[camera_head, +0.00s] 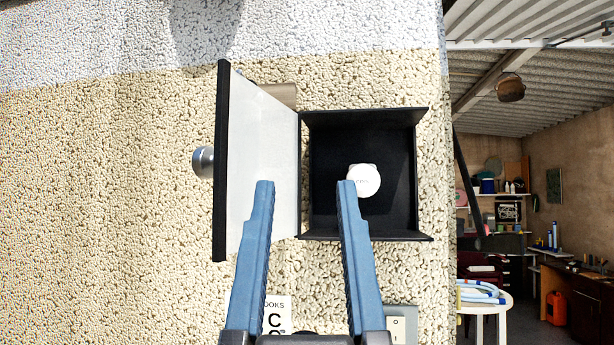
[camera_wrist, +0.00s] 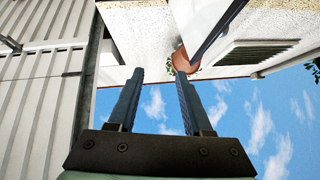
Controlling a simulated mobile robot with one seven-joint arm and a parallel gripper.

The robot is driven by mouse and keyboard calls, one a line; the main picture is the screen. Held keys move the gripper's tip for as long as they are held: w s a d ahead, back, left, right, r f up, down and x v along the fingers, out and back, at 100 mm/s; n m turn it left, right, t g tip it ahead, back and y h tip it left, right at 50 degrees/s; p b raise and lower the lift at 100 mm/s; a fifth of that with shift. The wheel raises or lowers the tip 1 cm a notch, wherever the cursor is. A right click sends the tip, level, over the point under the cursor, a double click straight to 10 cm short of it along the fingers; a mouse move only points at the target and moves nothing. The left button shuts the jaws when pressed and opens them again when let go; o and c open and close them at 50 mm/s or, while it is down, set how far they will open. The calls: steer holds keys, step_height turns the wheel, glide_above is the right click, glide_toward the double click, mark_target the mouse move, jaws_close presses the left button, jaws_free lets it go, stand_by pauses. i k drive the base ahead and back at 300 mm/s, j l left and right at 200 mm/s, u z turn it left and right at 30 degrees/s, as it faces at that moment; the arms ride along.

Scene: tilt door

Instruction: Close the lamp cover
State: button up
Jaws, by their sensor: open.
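The lamp cover (camera_head: 270,150) is a flat door, white inside with a dark edge, hinged at the left of a black box (camera_head: 425,175) on the wall. It stands wide open, swung out to the left. A round silver knob (camera_head: 203,162) sticks out from its outer face. A white round lamp (camera_head: 363,181) sits inside the box. My gripper (camera_head: 306,188) is open and empty, with two blue fingers pointing up in front of the box. The left fingertip overlaps the cover and the right one overlaps the box; contact cannot be told. The wrist view shows both fingers (camera_wrist: 158,78) with nothing between them.
The rough cream wall (camera_head: 100,200) is free to the left. A switch (camera_head: 397,329) and a printed sign (camera_head: 275,314) sit below the box.

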mark_target(209, 162)
steer(key=j+z, duration=0.85)
steer(key=j, duration=0.2)
steer(key=j+z, duration=0.45)
steer(key=k+j, duration=0.15)
steer(key=j, duration=0.25)
steer(key=k+j, duration=0.1)
steer(key=j, duration=0.3)
steer(key=i+j+z, duration=0.15)
steer(key=j, duration=0.4)
steer(key=j+z, duration=0.15)
steer(key=j, duration=0.4)
steer(key=i, duration=0.05)
